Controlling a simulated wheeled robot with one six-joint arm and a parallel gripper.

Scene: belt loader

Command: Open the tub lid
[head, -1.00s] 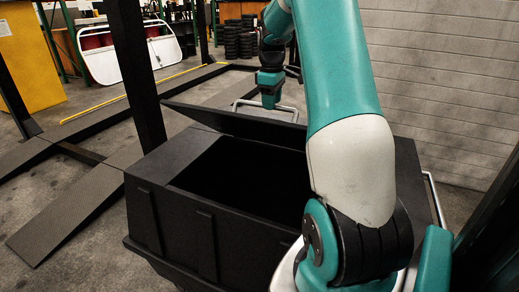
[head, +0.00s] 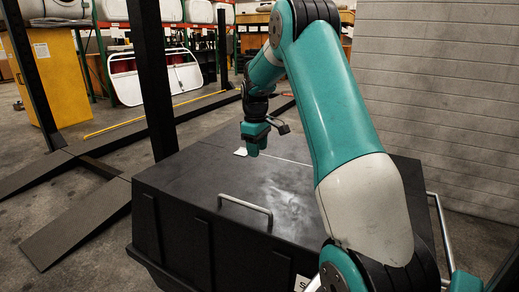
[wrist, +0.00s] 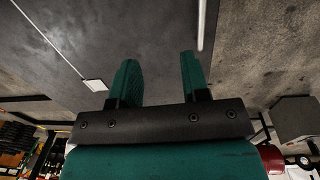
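The large black tub (head: 175,235) stands in front of me. Its dark flat lid (head: 205,185) lies shut over the top, so the inside is hidden. A metal bar handle (head: 245,204) sits near the lid's front edge. My gripper (head: 254,150) points down above the far part of the lid, behind the handle and apart from it. In the wrist view my gripper (wrist: 160,78) has its two green fingers spread, with nothing between them.
A metal rail (head: 440,232) runs along the tub's right side, near a block wall (head: 450,110). A dark post (head: 153,80) and ramps (head: 75,222) stand to the left. A white patch (head: 240,152) shows near the lid's far edge.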

